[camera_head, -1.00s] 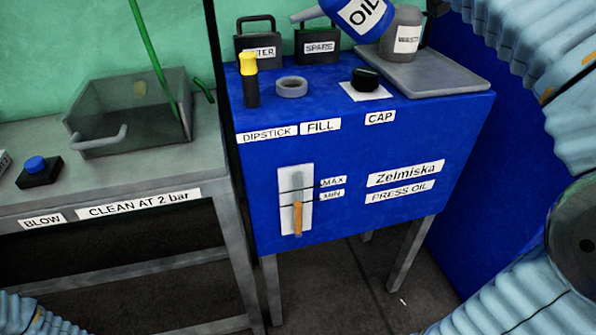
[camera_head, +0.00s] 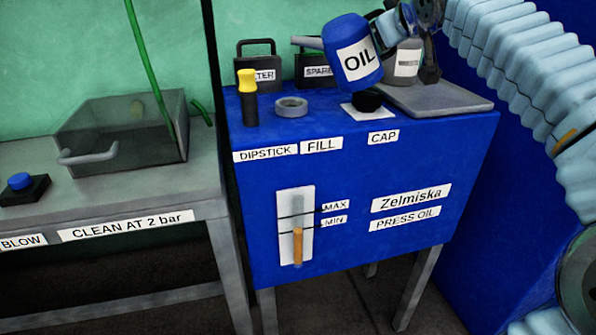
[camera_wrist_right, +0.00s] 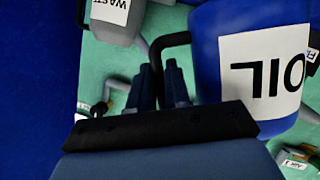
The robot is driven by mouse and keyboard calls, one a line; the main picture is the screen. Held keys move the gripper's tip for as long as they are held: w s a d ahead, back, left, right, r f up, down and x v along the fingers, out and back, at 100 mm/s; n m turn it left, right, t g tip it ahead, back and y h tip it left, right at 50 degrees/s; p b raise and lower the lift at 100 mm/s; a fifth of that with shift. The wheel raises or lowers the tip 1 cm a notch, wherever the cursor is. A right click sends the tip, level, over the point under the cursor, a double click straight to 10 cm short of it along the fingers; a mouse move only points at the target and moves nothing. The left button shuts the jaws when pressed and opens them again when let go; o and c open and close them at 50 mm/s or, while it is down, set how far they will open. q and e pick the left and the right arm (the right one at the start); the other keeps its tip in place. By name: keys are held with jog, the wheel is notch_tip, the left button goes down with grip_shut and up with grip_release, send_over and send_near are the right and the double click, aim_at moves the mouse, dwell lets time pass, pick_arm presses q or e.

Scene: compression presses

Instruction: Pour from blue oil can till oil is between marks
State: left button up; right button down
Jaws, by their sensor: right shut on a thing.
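The blue oil can (camera_head: 370,77) is held above the blue press cabinet (camera_head: 350,175), a little tilted, its grey spout (camera_head: 311,43) pointing left and nearly level. No oil stream shows. My right gripper (camera_wrist_right: 160,88) is shut on the can's dark handle (camera_wrist_right: 158,45). The grey fill ring (camera_head: 291,107) lies on the cabinet top, below and left of the can. The sight gauge (camera_head: 296,205) on the front shows an amber column (camera_head: 298,247) with its top about at the MIN line; exactly above or below, I cannot tell. My left gripper is out of view.
The yellow-topped dipstick (camera_head: 248,97) stands left of the fill ring. The black cap (camera_head: 368,102) sits under the can. Filter (camera_head: 256,68) and spare (camera_head: 309,71) cans stand behind; a grey waste can (camera_head: 405,65) is on a tray (camera_head: 440,98) at right.

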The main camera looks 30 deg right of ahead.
jog(key=shift+r, duration=0.2)
notch_tip(320, 180, up, 4)
jog(key=p, duration=0.4)
jog(key=shift+r, duration=0.25)
dwell(0.4)
